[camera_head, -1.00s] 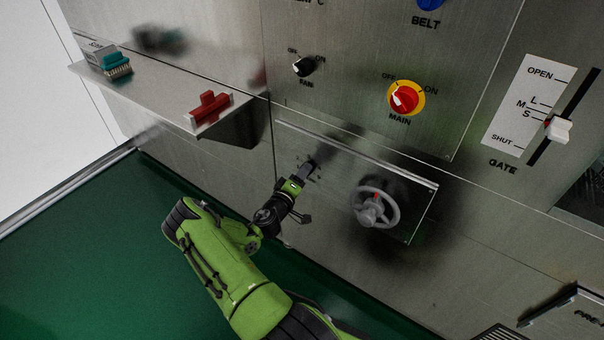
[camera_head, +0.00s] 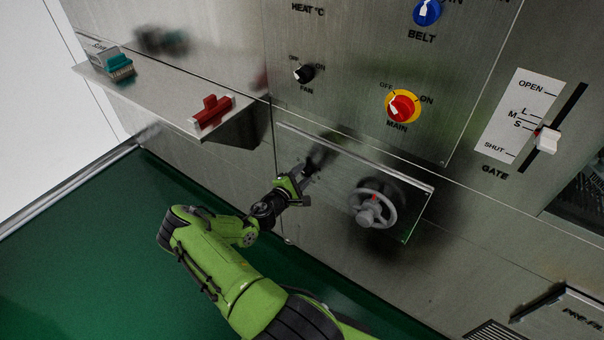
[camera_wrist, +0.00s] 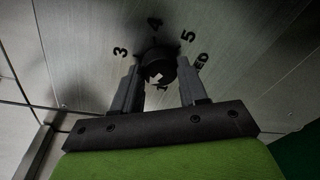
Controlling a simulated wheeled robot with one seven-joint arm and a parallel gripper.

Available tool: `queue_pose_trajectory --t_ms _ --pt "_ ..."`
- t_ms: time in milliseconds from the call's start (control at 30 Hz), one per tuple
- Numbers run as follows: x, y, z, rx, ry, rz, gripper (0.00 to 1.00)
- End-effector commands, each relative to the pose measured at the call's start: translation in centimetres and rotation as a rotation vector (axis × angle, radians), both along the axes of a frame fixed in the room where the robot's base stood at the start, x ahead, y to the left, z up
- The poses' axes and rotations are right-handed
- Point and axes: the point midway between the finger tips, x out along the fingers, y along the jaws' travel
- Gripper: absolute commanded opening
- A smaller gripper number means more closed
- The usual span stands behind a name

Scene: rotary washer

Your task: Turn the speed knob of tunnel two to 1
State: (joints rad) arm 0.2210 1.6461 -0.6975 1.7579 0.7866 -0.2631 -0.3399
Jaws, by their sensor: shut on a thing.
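The speed knob (camera_wrist: 157,66) is a dark round knob with a pale mark, in the upper middle of the wrist view. The numbers 3, 4 and 5 and the letters "ED" show on the steel around it. Which number its mark points to I cannot tell. My gripper (camera_wrist: 160,84) has one finger on each side of the knob and is shut on it. In the head view my gripper (camera_head: 304,174) is at the steel front, left of the grey handwheel, and hides the knob. No tunnel label is readable.
A grey handwheel (camera_head: 373,205) sits on a clear plate right of my gripper. Above are the red and yellow MAIN switch (camera_head: 403,106) and the FAN knob (camera_head: 304,73). A shelf (camera_head: 160,108) with a red part (camera_head: 212,112) juts out at upper left.

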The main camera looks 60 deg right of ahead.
Motion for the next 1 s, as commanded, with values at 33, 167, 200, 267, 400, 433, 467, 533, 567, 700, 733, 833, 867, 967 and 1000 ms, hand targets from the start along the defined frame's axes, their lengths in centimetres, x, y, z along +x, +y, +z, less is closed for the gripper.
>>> queue_pose_trajectory --t_ms 33,167,200,267,400,433,467,533,567,700,733,833,867,967,1000 --pt "0.01 0.08 -0.05 0.012 0.042 0.0 0.12" --pt "0.06 0.09 -0.09 0.03 0.165 0.0 0.12" --pt "0.06 0.07 -0.08 0.036 0.203 0.0 0.12" --pt "0.06 0.07 -0.09 0.046 0.259 0.0 0.12" --pt "0.1 0.07 -0.13 0.067 0.39 0.0 0.12" --pt "0.1 0.07 -0.15 0.071 0.419 0.0 0.12" --pt "0.12 0.07 -0.14 0.076 0.447 0.001 0.12" --pt "0.12 0.06 -0.13 0.085 0.513 0.0 0.12" --pt "0.12 0.07 -0.15 0.09 0.54 0.0 0.12" --pt "0.15 0.04 -0.18 0.108 0.661 0.001 0.12" --pt "0.15 0.04 -0.21 0.113 0.684 0.001 0.12" --pt "0.17 0.05 -0.22 0.125 0.759 0.0 0.12" --pt "0.19 0.05 -0.22 0.127 0.778 0.001 0.12" --pt "0.2 0.04 -0.24 0.137 0.838 0.0 0.12" --pt "0.21 0.04 -0.26 0.141 0.86 0.001 0.12"
